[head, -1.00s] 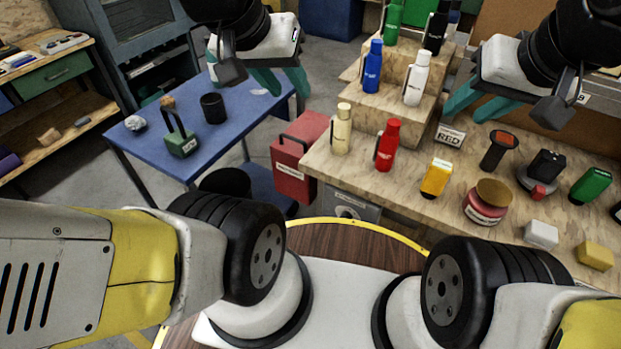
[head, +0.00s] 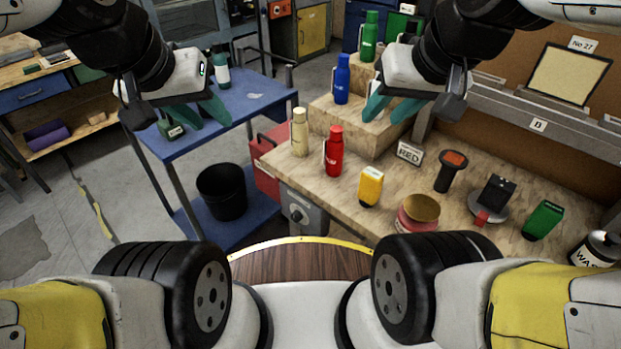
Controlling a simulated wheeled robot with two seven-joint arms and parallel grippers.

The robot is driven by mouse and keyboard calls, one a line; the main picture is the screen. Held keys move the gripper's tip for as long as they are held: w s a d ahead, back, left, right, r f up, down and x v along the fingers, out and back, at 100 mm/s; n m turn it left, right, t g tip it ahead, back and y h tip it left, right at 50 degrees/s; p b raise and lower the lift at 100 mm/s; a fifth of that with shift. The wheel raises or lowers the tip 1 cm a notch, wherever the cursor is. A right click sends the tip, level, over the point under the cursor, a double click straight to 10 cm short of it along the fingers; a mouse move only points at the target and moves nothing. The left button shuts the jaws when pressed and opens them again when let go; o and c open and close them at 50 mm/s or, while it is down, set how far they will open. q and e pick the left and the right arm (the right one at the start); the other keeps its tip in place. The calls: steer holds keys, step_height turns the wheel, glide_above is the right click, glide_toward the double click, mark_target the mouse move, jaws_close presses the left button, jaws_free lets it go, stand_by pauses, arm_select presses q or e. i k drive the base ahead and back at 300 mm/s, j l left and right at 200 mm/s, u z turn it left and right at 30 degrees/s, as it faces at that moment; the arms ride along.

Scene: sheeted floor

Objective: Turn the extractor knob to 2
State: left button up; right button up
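A grey box with a round dark knob (head: 297,214) is on the front left side of the wooden workbench, below its top. Its markings are too small to read, so I cannot tell where the knob points. My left gripper (head: 184,117) is open and empty over the blue table, up and left of the knob. My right gripper (head: 396,110) is open and empty above the workbench, up and right of the knob, in front of the stepped wooden blocks. Neither gripper touches the knob.
The workbench (head: 300,165) holds a cream bottle (head: 299,132), a red bottle (head: 334,152), a yellow container (head: 371,187) and a round red tin (head: 418,213). A red box (head: 267,163) stands left of the knob. A black bin (head: 222,191) sits on the blue table's lower shelf.

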mark_target(296, 216)
steer(key=i, duration=0.3)
steer(key=k+j, duration=0.1)
steer(key=k, duration=0.3)
steer(key=k+l+u, duration=0.15)
steer(key=u, duration=0.3)
steer(key=k+u, duration=0.25)
steer(key=u, duration=0.2)
steer(key=k+u, duration=0.25)
steer(key=u, duration=0.2)
